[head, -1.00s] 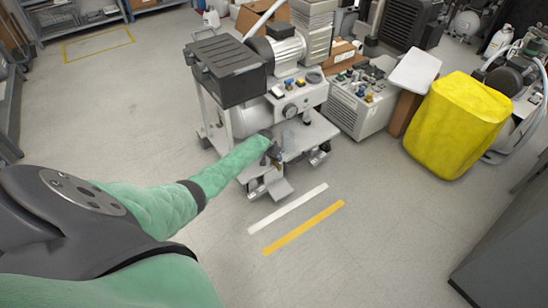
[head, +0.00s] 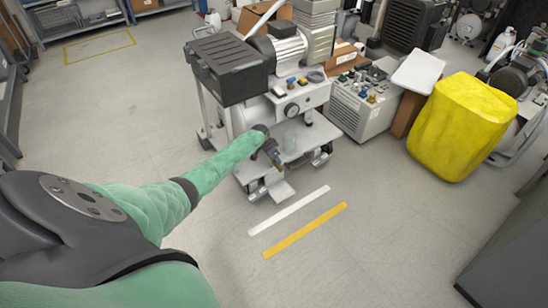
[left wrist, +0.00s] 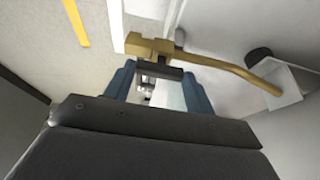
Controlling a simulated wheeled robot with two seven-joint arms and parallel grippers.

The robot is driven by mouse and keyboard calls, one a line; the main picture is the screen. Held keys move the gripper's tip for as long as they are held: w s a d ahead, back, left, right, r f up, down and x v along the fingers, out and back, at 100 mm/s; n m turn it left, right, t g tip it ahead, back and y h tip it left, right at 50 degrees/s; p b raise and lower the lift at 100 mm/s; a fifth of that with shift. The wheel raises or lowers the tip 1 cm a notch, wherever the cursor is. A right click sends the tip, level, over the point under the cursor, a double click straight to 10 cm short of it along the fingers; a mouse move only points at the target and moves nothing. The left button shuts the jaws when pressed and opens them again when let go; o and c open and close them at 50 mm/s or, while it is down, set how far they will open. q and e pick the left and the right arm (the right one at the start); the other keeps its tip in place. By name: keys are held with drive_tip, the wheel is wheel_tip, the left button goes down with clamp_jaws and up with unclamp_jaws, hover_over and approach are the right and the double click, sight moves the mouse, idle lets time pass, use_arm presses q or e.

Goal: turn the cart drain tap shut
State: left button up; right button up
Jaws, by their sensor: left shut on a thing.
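The compressor cart (head: 305,92) stands in the middle of the head view, with its low front deck near the floor. My left gripper (head: 272,152) is at the deck's front left corner. In the left wrist view the brass drain tap (left wrist: 150,47) lies right at the fingertips of my left gripper (left wrist: 160,72), and a bent brass arm runs from it to the right. The blue fingers are shut on the tap, with a dark bar between their tips. The exact contact is partly hidden. My right gripper is not in view.
A grey cabinet unit (head: 362,108) and a yellow covered object (head: 460,128) stand right of the cart. White (head: 290,210) and yellow (head: 305,230) floor stripes lie in front. The floor to the left is clear.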

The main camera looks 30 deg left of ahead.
use_arm(q)
drive_tip(key=o, duration=0.9)
drive_tip(key=shift+o, duration=0.4)
drive_tip(key=shift+r, duration=0.1)
